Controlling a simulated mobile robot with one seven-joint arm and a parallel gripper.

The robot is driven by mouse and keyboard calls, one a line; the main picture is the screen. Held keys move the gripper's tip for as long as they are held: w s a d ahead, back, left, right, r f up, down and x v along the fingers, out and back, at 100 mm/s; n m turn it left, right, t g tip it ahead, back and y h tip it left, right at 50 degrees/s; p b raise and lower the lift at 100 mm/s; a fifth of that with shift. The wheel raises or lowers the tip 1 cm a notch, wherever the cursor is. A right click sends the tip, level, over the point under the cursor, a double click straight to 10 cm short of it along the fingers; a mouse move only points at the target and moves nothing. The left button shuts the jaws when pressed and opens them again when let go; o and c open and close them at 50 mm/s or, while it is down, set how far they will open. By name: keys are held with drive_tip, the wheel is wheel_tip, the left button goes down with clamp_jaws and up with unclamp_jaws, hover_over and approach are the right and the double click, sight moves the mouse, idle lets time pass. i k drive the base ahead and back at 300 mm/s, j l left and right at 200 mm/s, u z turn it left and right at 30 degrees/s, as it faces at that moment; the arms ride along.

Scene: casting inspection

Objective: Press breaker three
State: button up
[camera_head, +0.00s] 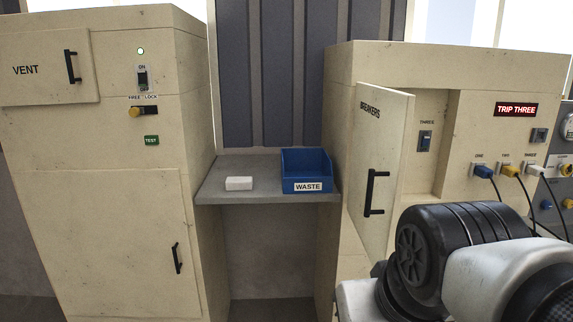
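The right cabinet's door marked BREAKERS (388,140) stands open, swung out to the left, with a black bar handle. In the opening, a dark breaker switch (425,141) sits under a label that reads THREE. Any other breakers inside are hidden behind the open door. A red-lit display (516,109) to the right reads TRIP THREE. My arm fills the lower right, in front of the right cabinet. My gripper is not in view.
A grey shelf (262,199) between the cabinets holds a white block (239,183) and a blue WASTE bin (305,173). The left cabinet (105,220) has a VENT door and switches. Plugs labelled ONE, TWO (510,170) and THREE, with hanging cables, are right of the breaker opening.

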sight(425, 140)
drive_tip(key=z, duration=1.4)
drive_tip(key=i+z, duration=0.3)
drive_tip(key=i, duration=0.8)
